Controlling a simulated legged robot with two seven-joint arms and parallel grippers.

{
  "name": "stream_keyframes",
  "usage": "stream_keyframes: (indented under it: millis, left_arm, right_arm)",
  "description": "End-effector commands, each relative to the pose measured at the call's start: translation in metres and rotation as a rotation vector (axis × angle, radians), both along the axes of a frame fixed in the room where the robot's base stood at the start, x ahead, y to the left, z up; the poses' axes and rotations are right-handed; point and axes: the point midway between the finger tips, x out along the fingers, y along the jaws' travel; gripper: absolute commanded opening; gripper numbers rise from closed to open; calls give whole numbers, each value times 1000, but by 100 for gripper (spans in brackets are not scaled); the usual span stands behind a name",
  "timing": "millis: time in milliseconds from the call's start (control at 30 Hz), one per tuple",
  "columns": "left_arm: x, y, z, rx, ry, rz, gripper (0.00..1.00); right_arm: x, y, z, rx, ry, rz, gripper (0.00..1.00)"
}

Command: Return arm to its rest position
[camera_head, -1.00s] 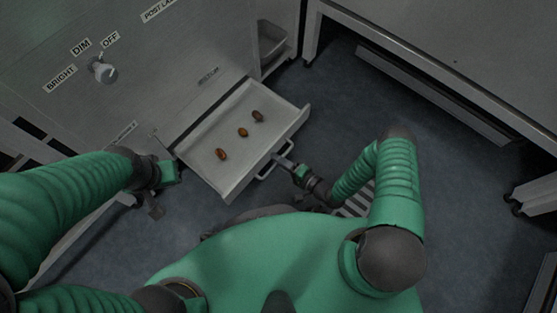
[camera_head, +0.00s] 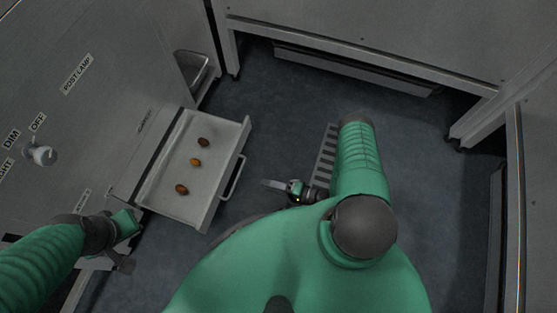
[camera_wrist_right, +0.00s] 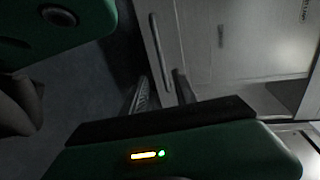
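My right gripper (camera_head: 272,184) is over the floor, to the right of the open drawer (camera_head: 215,197) and clear of its handle (camera_head: 234,177). In the right wrist view its two fingers (camera_wrist_right: 161,88) show apart, with nothing between them; the drawer handle (camera_wrist_right: 157,50) is beyond them. My right arm is bent close to my body. My left gripper (camera_head: 128,240) is at the lower left, near the cabinet front; its fingers are too unclear to read.
Three brown dates (camera_head: 195,162) lie in the drawer. The cabinet (camera_head: 90,130) bears a lamp knob (camera_head: 40,155) with labels. A grey bin (camera_head: 192,70) is beyond the drawer. A bench (camera_head: 370,40) stands at the back. Dark floor (camera_head: 285,115) between is clear.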

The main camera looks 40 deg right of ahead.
Motion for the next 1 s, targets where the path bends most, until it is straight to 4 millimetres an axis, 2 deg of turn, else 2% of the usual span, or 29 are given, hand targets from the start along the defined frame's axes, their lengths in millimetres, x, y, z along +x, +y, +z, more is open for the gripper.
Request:
stream_keyframes:
  millis: [100,233,700,767,833,933,1000]
  left_arm:
    - [0,0,9,0,0,0,0]
    - [0,0,10,0,0,0,0]
    - [0,0,10,0,0,0,0]
    - [0,0,10,0,0,0,0]
    - [0,0,10,0,0,0,0]
    - [0,0,11,0,0,0,0]
    - [0,0,11,0,0,0,0]
  right_arm:
    - [-17,-13,6,0,0,-1,34]
    - [-26,-19,7,1,0,-1,34]
    - [-25,-21,6,-10,1,2,34]
    - [-16,-28,6,-58,5,11,34]
    - [5,-46,6,-180,18,34,34]
    - [52,-85,17,-457,57,82,34]
    - [85,-110,36,-664,93,118,34]
